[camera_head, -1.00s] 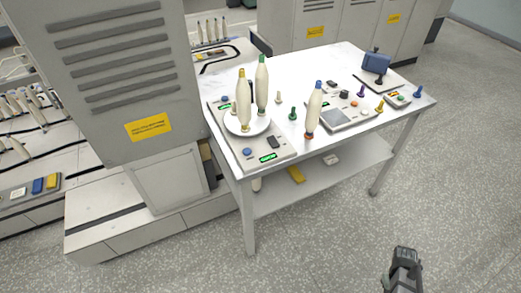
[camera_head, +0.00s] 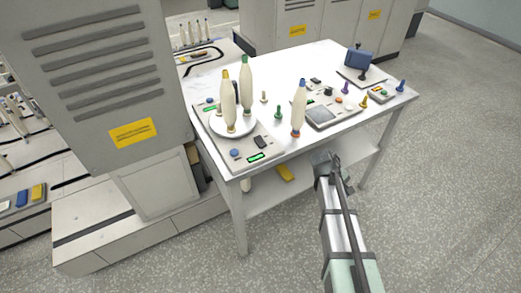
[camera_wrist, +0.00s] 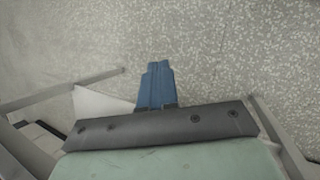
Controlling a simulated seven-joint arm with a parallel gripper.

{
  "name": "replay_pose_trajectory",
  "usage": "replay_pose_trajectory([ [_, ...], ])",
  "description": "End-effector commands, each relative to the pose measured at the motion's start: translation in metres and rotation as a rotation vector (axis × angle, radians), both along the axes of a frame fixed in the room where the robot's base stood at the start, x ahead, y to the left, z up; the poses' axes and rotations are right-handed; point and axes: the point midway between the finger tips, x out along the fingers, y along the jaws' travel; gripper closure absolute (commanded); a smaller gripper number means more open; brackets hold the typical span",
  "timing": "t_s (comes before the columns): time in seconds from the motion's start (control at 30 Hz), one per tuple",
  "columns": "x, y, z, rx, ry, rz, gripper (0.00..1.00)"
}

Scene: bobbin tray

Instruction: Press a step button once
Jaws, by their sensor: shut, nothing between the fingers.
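A flat grey device (camera_head: 222,158) lies at the left end of the white table. It has a blue button (camera_head: 234,153) at its front, beside a dark switch (camera_head: 260,141) and a lit green display (camera_head: 256,157). A second blue button (camera_head: 210,100) sits at its back; I cannot read which is a step button. A round white plate (camera_head: 219,127) on the device carries two upright cream bobbins, one yellow-tipped (camera_head: 228,95), one green-tipped (camera_head: 246,80). My gripper (camera_head: 323,157) is shut and empty, at the table's front edge, right of the device. Its blue fingers (camera_wrist: 156,70) show over floor in the wrist view.
A blue-tipped bobbin (camera_head: 299,108) stands upright near the table's front edge. Small coloured pegs, a grey scale-like box (camera_head: 322,115) and a blue clamp (camera_head: 358,60) occupy the right side. A tall grey cabinet (camera_head: 100,60) stands left. Floor in front is clear.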

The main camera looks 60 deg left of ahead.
Motion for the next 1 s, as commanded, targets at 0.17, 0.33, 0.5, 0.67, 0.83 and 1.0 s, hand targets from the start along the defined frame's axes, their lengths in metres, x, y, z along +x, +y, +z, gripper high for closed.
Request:
replay_pose_trajectory([
  [0.17, -0.024, 0.059, 0.042, -0.003, -0.043, 0.127, 1.00],
  [0.33, -0.052, 0.106, 0.081, -0.009, -0.083, 0.233, 1.00],
  [0.5, -0.083, 0.147, 0.119, -0.012, -0.121, 0.331, 1.00],
  [0.67, -0.112, 0.178, 0.152, -0.014, -0.153, 0.409, 1.00],
  [0.83, -0.150, 0.205, 0.183, -0.019, -0.185, 0.485, 1.00],
  [1.0, -0.199, 0.228, 0.213, -0.025, -0.219, 0.553, 1.00],
])
